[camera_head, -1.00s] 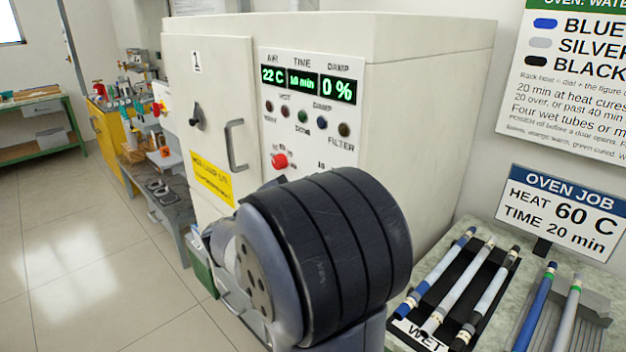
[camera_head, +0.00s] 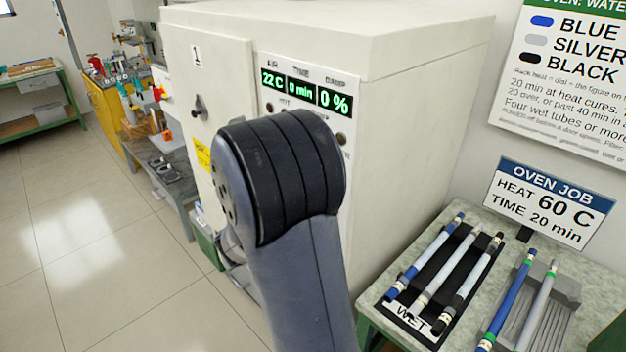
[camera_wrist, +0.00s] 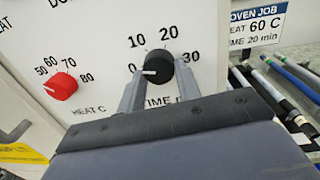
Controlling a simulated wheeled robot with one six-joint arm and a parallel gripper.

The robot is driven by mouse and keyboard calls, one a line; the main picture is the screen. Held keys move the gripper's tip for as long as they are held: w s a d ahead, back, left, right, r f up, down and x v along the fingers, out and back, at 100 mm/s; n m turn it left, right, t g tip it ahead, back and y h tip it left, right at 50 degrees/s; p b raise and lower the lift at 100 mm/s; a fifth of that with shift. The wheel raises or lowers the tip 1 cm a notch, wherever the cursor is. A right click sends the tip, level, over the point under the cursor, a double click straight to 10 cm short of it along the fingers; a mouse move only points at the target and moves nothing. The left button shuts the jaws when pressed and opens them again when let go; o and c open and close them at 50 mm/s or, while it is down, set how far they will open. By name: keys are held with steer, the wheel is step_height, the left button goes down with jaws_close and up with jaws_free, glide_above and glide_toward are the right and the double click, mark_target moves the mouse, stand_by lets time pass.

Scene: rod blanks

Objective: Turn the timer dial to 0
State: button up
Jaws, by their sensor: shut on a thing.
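The black timer dial (camera_wrist: 158,67) is on the oven's white panel in the wrist view, with marks 0, 10, 20 and 30 around it. Its white pointer line points left, toward the 0 mark. My gripper (camera_wrist: 158,78) has its two grey fingers on either side of the dial, shut on it. In the head view my arm hides the dial and the gripper. The oven display (camera_head: 301,92) reads 22 C, 0 min and 0 %.
A red heat dial (camera_wrist: 61,86) sits left of the timer dial. The oven (camera_head: 420,130) has a closed door with a handle. Right of it, a table holds a black WET rack (camera_head: 408,333) with several tubes. An OVEN JOB sign (camera_head: 549,203) reads 60 C, 20 min.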

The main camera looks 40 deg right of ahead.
steer(key=shift+n+p, duration=0.95)
steer(key=shift+n, duration=0.15)
steer(key=shift+s, duration=0.1)
steer(key=o, duration=1)
steer(key=shift+c, duration=0.2)
steer(key=s+a+b, duration=0.1)
steer(key=a+b, duration=0.1)
steer(key=a, duration=0.8)
steer(key=shift+s+a, duration=0.2)
steer(key=shift+a, duration=0.15)
steer(key=shift+d, duration=0.1)
steer(key=w+d+p, duration=0.1)
steer(key=d+p, duration=0.1)
steer(key=d, duration=0.8)
steer(key=shift+w+d, duration=0.25)
steer(key=shift+d, duration=0.05)
